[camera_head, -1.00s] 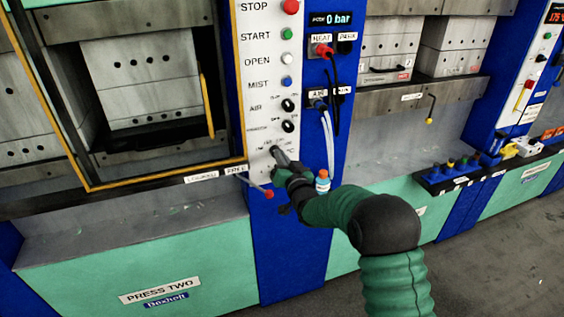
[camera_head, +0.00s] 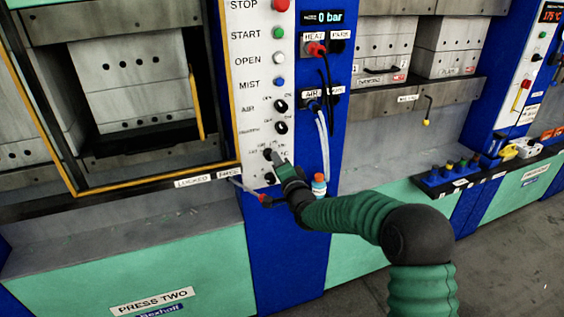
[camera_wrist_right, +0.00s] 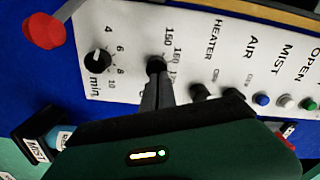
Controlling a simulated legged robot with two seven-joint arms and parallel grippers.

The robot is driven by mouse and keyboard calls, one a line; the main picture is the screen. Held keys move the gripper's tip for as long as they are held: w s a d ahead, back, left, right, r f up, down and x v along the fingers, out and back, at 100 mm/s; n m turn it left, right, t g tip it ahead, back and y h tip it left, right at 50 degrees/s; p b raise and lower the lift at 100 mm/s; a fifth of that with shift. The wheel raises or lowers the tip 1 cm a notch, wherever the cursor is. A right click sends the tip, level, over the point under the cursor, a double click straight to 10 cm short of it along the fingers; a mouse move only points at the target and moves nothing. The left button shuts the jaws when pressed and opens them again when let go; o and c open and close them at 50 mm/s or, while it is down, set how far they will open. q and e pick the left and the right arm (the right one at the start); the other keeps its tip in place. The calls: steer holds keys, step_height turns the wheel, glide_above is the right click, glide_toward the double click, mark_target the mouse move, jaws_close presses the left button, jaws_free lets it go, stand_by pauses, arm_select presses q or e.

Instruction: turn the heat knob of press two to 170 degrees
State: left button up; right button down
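The heat knob (camera_head: 268,153) is a small black knob low on the white panel (camera_head: 262,95) of press two. In the right wrist view the heat knob (camera_wrist_right: 156,65) sits by a scale reading 150, 160 and a partly covered higher mark. Its pointer is too small to read. My right gripper (camera_head: 274,158) reaches the knob from the lower right. In the wrist view my right gripper's fingers (camera_wrist_right: 157,88) are close together with their tips at the knob, appearing closed on it. My left gripper is not in view.
A minute timer knob (camera_wrist_right: 97,60) and a red-ended lever (camera_wrist_right: 43,31) are close by. Air and heater switches (camera_wrist_right: 215,92) sit beside the heat knob. White hoses (camera_head: 323,145) and an orange-capped bottle (camera_head: 319,185) are right of the panel. The open press chamber (camera_head: 150,95) is left.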

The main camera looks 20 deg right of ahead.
steer(key=c, duration=2)
jaws_free()
steer(key=shift+w+a+r, duration=0.15)
steer(key=shift+a+r, duration=0.35)
steer(key=shift+o, duration=1.3)
steer(key=shift+w+f, duration=0.15)
steer(key=shift+f, duration=0.3)
steer(key=shift+o, duration=1.3)
steer(key=shift+s, duration=0.25)
steer(key=shift+o, duration=0.4)
steer(key=shift+s+f, duration=0.15)
steer(key=shift+f, duration=0.35)
steer(key=o, duration=0.3)
steer(key=shift+w+a+f, duration=0.2)
steer(key=shift+a+f, duration=0.05)
steer(key=shift+f, duration=0.5)
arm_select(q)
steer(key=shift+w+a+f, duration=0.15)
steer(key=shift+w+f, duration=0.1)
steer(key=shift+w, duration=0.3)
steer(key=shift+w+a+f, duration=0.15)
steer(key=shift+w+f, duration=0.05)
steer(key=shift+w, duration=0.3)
arm_select(e)
steer(key=shift+o, duration=0.2)
steer(key=s+d, duration=0.1)
steer(key=s, duration=1.6)
steer(key=shift+d+r, duration=0.15)
steer(key=shift+r, duration=0.2)
